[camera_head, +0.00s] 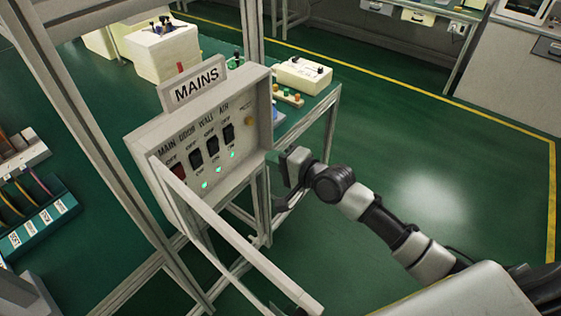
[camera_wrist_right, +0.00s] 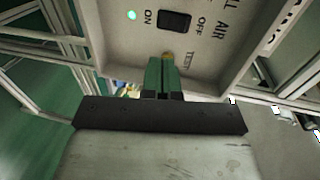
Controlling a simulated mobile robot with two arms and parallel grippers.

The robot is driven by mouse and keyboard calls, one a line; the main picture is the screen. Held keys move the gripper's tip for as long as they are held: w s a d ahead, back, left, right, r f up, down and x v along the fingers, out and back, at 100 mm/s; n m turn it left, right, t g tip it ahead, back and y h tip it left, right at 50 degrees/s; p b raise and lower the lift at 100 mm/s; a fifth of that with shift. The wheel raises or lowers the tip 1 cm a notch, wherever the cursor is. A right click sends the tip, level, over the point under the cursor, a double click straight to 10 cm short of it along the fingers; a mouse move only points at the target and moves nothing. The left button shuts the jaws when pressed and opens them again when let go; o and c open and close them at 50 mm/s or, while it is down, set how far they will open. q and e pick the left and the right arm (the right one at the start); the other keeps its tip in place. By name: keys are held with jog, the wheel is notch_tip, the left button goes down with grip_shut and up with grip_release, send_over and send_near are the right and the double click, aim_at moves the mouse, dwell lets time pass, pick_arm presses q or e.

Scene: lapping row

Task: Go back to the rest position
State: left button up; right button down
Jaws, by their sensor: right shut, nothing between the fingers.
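My right gripper (camera_head: 284,166) is at the right edge of the MAINS switch box (camera_head: 262,97), its arm reaching in from the lower right. In the right wrist view its green fingers (camera_wrist_right: 162,75) are shut with nothing between them. Their tips point at the box front near the word TEST, close to a small yellow button (camera_wrist_right: 168,55); I cannot tell whether they touch. The button also shows in the head view (camera_head: 248,121). A red MAIN switch (camera_head: 178,172) and several black switches (camera_head: 212,147) sit on the panel. Green lamps glow below the black switches.
The box's door (camera_head: 235,245) stands open toward me, left of my right arm. Metal frame posts (camera_head: 85,120) stand at the left. A green bench (camera_head: 300,105) with instruments is behind the box. The green floor (camera_head: 430,150) at the right is clear.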

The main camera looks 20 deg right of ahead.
jog(key=shift+v, duration=0.8)
jog(key=shift+s, duration=0.1)
jog(key=s+d+f+n+g+h, duration=0.2)
jog(key=s+d+f, duration=0.15)
jog(key=f, duration=0.75)
jog(key=s+d+f+n+g+h, duration=0.1)
jog(key=s+d+f+h, duration=0.2)
jog(key=f, duration=0.8)
jog(key=s+d+f+n+g+h, duration=0.2)
jog(key=s+f, duration=0.2)
jog(key=f, duration=0.7)
jog(key=s+f+n+g, duration=0.2)
jog(key=s+f, duration=0.4)
jog(key=s, duration=0.6)
jog(key=s+a+f+n+g+h, duration=0.1)
jog(key=s+f+n, duration=0.3)
jog(key=s, duration=0.7)
jog(key=s+a+f+n+g+h, duration=0.1)
jog(key=s+f+g, duration=0.3)
jog(key=s+f, duration=0.4)
jog(key=s+n, duration=0.1)
jog(key=s, duration=0.3)
jog(key=shift+s+f+n, duration=0.35)
jog(key=shift+f+n, duration=0.05)
jog(key=shift+w+a, duration=0.1)
